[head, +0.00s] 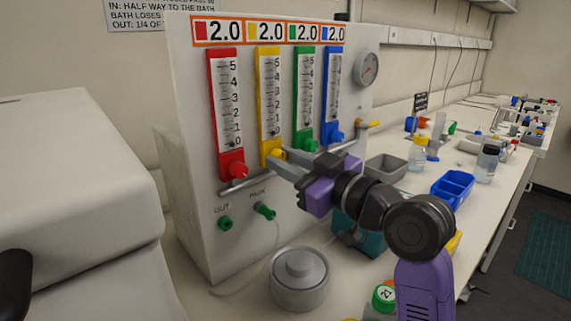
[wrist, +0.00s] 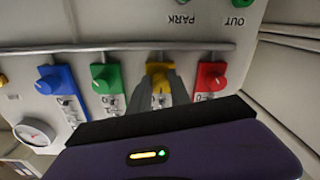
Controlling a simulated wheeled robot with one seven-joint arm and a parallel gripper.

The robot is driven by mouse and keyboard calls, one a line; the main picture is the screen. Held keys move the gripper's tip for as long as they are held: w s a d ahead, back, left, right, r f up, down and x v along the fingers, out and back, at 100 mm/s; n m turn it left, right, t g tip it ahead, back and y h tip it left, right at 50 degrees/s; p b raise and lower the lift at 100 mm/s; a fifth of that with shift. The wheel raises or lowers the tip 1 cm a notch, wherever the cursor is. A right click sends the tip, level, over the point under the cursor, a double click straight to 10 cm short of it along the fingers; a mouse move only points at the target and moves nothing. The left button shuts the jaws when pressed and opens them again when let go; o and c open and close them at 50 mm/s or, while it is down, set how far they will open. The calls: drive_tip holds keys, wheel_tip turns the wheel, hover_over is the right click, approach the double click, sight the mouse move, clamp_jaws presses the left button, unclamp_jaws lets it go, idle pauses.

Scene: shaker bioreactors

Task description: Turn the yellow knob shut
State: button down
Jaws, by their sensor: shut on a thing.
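The yellow knob (head: 276,155) sits at the foot of the yellow flow tube (head: 269,95) on the white panel. My gripper (head: 282,160) reaches in from the right, its fingers at the knob. In the wrist view the panel appears upside down, and my gripper (wrist: 160,88) is shut on the yellow knob (wrist: 158,70). The fingers hide part of the knob and the lower end of its scale. The float's height in the yellow tube is too small to read surely. A yellow sign above reads 2.0.
The red knob (head: 237,170) and green knob (head: 310,146) flank the yellow one closely, with the blue knob (head: 337,137) beyond. A metal rail (head: 240,185) runs just below. A round metal pot (head: 299,279) stands on the bench under the panel.

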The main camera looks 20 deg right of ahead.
drive_tip(key=shift+f, duration=0.15)
drive_tip(key=c, duration=1.5)
unclamp_jaws()
drive_tip(key=shift+s, duration=0.1)
drive_tip(key=v, duration=0.7)
drive_tip(key=shift+s+d, duration=0.15)
drive_tip(key=shift+s, duration=0.2)
drive_tip(key=shift+s, duration=0.1)
